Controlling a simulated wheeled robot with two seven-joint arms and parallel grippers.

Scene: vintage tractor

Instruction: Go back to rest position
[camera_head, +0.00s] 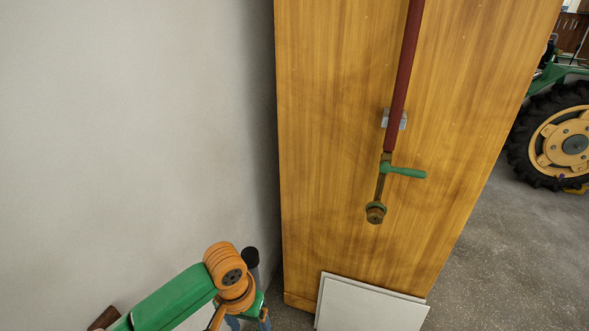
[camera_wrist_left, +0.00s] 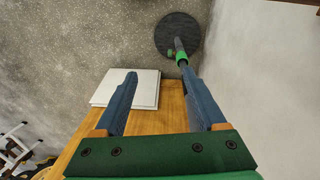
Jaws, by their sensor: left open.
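My left arm comes in at the lower left of the head view, with its green and orange links beside the wall. Only a small part of my left gripper shows there, at the bottom edge. In the left wrist view my left gripper (camera_wrist_left: 158,72) is open, its two blue fingers apart with nothing between them. A dark pole with a green collar (camera_wrist_left: 181,57) and a round dark base (camera_wrist_left: 178,34) lines up with the right finger's tip. I cannot tell whether they touch. My right gripper is in neither view.
A tall wooden cabinet (camera_head: 320,130) stands ahead, with a red pipe (camera_head: 403,75) and a green-handled valve (camera_head: 404,171) on its face. White panels (camera_head: 370,306) lean at its foot. A pale wall (camera_head: 140,130) is left. Floor (camera_head: 500,255) is open right, before a tractor wheel (camera_head: 565,143).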

